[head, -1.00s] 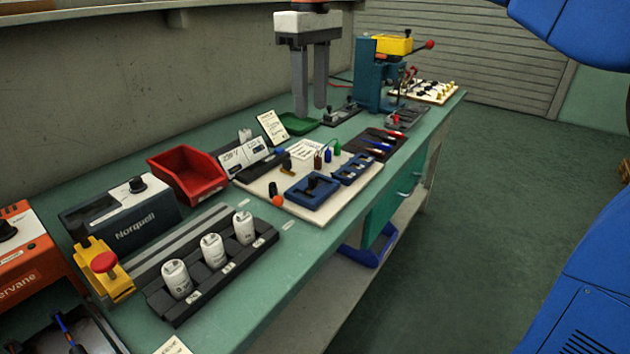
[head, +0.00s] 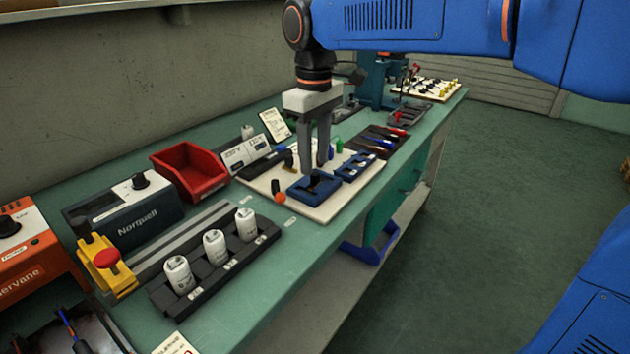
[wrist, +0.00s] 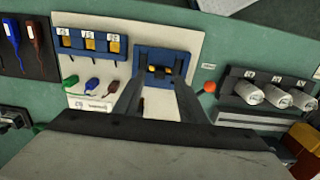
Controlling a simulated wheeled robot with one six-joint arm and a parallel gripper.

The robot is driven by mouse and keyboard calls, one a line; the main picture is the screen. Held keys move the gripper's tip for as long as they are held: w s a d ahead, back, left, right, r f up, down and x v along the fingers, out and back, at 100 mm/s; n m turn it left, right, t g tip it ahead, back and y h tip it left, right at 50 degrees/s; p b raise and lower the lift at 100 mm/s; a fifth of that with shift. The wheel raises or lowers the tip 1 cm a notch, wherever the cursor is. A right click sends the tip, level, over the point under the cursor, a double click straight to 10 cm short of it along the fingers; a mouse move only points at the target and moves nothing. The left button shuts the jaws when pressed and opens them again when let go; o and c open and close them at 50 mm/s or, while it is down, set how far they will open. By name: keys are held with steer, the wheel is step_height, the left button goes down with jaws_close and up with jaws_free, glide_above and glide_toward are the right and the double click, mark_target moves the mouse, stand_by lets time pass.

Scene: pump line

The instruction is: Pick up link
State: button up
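I cannot tell for certain which piece is the link. A blue fixture (head: 299,190) on the pale board holds a dark part (head: 314,185). In the wrist view, the fixture (wrist: 176,56) shows a small yellow-orange piece (wrist: 153,69) in its dark recess. A blue three-slot rack (head: 357,168) lies beside it; in the wrist view the rack (wrist: 92,32) holds orange pieces under white labels. My gripper (head: 314,169) is open and empty, pointing down above the blue fixture. Its fingers (wrist: 158,88) stand apart in the wrist view, partly covering the board.
A black rack (head: 205,276) with white canisters, a red bin (head: 187,173) and a dark Norquell unit (head: 122,212) stand left. Dark tool tray (head: 377,141) lies behind right. The bench's front strip is clear.

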mark_target(315, 173)
steer(key=shift+f, duration=1.8)
jaws_close()
